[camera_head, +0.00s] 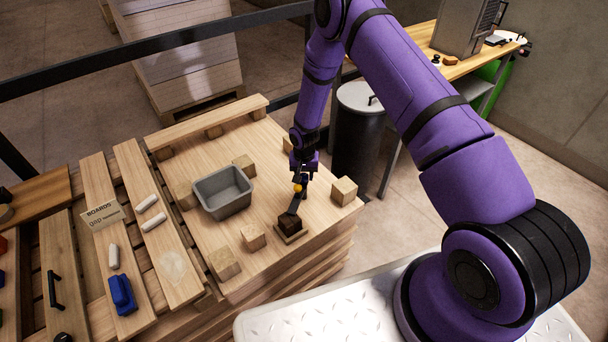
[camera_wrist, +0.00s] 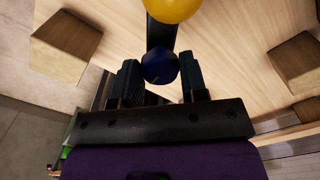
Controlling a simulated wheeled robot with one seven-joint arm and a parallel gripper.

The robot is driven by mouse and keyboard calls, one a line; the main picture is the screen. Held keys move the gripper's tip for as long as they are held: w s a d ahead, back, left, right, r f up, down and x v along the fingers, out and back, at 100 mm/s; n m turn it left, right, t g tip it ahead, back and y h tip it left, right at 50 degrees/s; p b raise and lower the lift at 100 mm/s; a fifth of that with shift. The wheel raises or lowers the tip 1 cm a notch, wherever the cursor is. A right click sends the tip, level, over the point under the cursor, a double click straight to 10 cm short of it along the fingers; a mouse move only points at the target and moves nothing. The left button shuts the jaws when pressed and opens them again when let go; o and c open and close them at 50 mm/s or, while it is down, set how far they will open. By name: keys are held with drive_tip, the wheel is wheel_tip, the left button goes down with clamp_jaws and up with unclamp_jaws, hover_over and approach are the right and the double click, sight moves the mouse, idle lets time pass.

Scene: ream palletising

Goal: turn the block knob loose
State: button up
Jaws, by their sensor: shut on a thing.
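A small dark brown block (camera_head: 289,222) sits on a light wooden base on the pallet top. A dark arm rises from it toward my gripper (camera_head: 299,178), with a yellow ball (camera_head: 297,188) just below the fingers. In the wrist view, a dark blue round knob (camera_wrist: 160,66) is between the two fingers of my gripper (camera_wrist: 159,76), which is shut on it. The yellow ball also shows in the wrist view (camera_wrist: 173,8), beyond the knob on the same dark bar. Whether the knob has turned cannot be told.
A grey bin (camera_head: 222,191) stands on the pallet left of my gripper. Several wooden cubes surround it, one close on the right (camera_head: 344,190). A slatted pallet at left holds white rolls, a blue tool (camera_head: 122,295) and a card (camera_head: 101,214). A trash can (camera_head: 356,140) stands behind.

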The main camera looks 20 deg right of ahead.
sight(304, 175)
drive_tip(key=n, duration=0.8)
drive_tip(key=shift+n, duration=0.4)
drive_tip(key=n, duration=0.4)
drive_tip(key=shift+n, duration=1.9)
drive_tip(key=o, duration=0.9)
drive_tip(key=shift+o, duration=0.2)
wheel_tip(304, 175, up, 11)
